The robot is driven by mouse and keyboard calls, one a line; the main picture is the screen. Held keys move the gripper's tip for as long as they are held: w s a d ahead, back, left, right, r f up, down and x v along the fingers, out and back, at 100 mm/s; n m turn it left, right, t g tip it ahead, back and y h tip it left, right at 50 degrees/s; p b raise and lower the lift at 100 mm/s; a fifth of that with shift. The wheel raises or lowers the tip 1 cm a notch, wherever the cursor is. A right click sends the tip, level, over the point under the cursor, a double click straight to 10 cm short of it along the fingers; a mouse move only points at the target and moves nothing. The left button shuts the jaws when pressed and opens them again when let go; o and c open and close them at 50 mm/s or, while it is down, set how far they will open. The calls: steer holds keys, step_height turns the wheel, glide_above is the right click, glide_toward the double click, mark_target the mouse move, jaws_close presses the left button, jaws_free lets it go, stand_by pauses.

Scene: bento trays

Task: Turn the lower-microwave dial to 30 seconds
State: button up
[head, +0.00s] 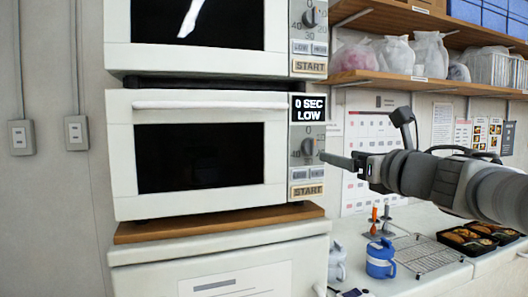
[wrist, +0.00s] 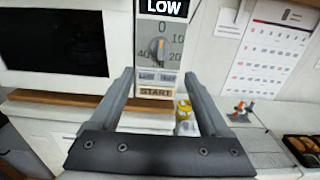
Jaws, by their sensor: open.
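The lower microwave (head: 279,165) is white with a dark window, and its display (head: 309,107) reads "0 SEC LOW". Its grey dial (head: 308,147) sits under the display, with numbers around it. In the wrist view the dial (wrist: 159,52) lies straight ahead, with 0 above, 10 and 20 at right and 40 at left. My gripper (head: 324,157) is just right of the dial in the head view. In the wrist view its open fingers (wrist: 159,74) frame the panel below the dial, with nothing between them. I cannot tell whether a fingertip touches the panel.
The START button (head: 307,190) is below the dial. An upper microwave (head: 205,60) stands above. A wooden board (head: 210,225) lies underneath. On the counter at right are a blue mug (head: 380,262), a wire rack (head: 425,257) and bento trays (head: 470,240). A calendar (head: 370,140) hangs behind.

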mark_target(315, 149)
steer(key=x, duration=1.1)
jaws_close()
